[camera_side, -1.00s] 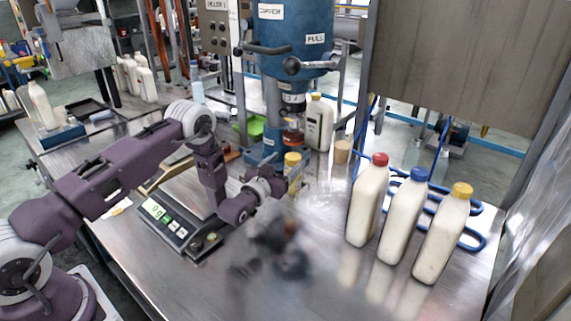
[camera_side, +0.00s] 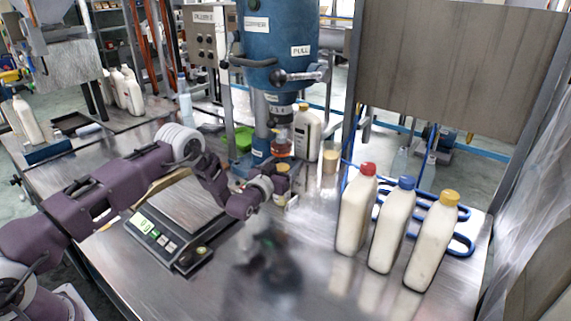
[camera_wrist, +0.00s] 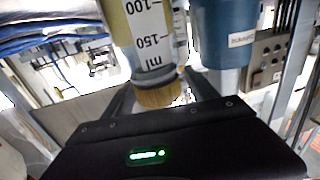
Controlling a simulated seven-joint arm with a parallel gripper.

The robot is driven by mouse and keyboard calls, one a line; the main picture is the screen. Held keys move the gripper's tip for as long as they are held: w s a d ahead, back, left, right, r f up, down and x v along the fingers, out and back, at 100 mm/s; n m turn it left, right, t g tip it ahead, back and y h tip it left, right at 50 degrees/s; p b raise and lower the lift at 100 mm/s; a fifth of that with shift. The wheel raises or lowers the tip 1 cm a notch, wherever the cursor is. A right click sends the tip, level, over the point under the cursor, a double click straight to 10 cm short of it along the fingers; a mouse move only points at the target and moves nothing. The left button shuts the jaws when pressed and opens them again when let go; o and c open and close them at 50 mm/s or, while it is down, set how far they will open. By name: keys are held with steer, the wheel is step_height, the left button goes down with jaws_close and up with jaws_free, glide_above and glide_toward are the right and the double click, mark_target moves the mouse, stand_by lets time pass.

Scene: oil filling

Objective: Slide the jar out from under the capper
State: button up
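The jar (camera_side: 281,186), small and yellow-lidded with amber contents, stands upright at the foot of the blue capper (camera_side: 279,50). In the wrist view the jar (camera_wrist: 150,38) is large, with ml marks and its gold lid toward the gripper body; the picture is upside down. My gripper (camera_side: 277,190) is low at the jar's left side. In the wrist view my gripper (camera_wrist: 163,92) has its dark fingers spread, one on each side of the jar. Contact is hidden. A reddish-amber piece (camera_side: 281,142) shows below the capper's head; I cannot tell what it is.
A scale (camera_side: 170,215) lies left of my gripper. A white bottle (camera_side: 306,135) and a beige cup (camera_side: 330,158) stand behind the jar. The table's front middle is clear but blurred.

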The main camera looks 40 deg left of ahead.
jaws_close()
steer(key=s, duration=1.7)
steer(key=shift+s, duration=0.2)
steer(key=shift+d, duration=0.1)
steer(key=shift+o, duration=0.8)
jaws_free()
steer(key=shift+r, duration=0.1)
step_height(320, 180, up, 10)
